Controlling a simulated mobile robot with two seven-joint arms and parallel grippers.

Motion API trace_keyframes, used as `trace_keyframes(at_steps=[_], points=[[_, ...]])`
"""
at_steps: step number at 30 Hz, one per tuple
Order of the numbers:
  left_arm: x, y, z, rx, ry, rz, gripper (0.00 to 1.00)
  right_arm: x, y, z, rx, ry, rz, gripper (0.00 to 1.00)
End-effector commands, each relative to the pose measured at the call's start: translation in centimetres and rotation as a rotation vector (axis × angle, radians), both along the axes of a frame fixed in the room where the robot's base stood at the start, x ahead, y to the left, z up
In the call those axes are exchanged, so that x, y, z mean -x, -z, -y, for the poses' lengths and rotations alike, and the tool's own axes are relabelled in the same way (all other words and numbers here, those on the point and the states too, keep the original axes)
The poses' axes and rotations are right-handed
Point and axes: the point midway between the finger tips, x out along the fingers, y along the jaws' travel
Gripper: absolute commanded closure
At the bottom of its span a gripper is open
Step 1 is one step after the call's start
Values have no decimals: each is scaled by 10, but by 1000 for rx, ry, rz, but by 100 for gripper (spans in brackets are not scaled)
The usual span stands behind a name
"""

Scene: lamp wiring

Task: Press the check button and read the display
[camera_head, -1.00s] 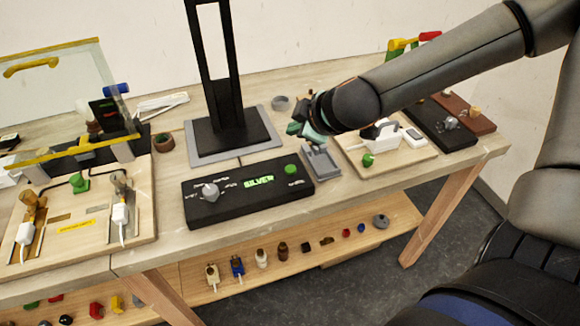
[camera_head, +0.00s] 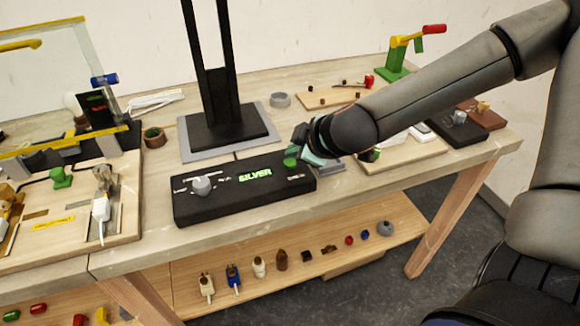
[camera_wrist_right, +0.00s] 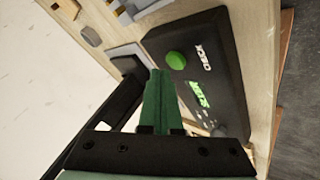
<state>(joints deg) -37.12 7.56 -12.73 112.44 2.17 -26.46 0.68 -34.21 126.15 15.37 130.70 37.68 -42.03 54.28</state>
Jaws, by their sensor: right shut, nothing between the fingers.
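The black control box (camera_head: 225,203) sits on the workbench, with a grey knob (camera_head: 201,186) at its left. Its display (camera_head: 255,173) is lit green and reads "SILVER". The green check button (camera_head: 290,163) stands at the box's right end; it also shows in the right wrist view (camera_wrist_right: 176,60), with the word "CHECK" beside it. My right gripper (camera_head: 297,146) is shut and empty, just behind the button in the head view. In the right wrist view its green fingers (camera_wrist_right: 158,82) point toward the button's side, with a gap visible. My left gripper is not in view.
A black stand (camera_head: 222,128) on a grey plate rises behind the box. A wooden board with a white plug (camera_head: 101,208) lies to the left. A green crank tool (camera_head: 398,60) stands at the back right. Several small parts lie on the lower shelf (camera_head: 350,258).

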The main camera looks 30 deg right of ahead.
Motion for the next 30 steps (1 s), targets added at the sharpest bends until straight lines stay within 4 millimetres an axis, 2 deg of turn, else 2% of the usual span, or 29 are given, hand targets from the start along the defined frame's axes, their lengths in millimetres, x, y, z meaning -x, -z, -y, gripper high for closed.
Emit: trace_keyframes(at_steps=[30], points=[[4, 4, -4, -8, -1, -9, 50, 0, -1, 0, 0, 0, 0, 100]])
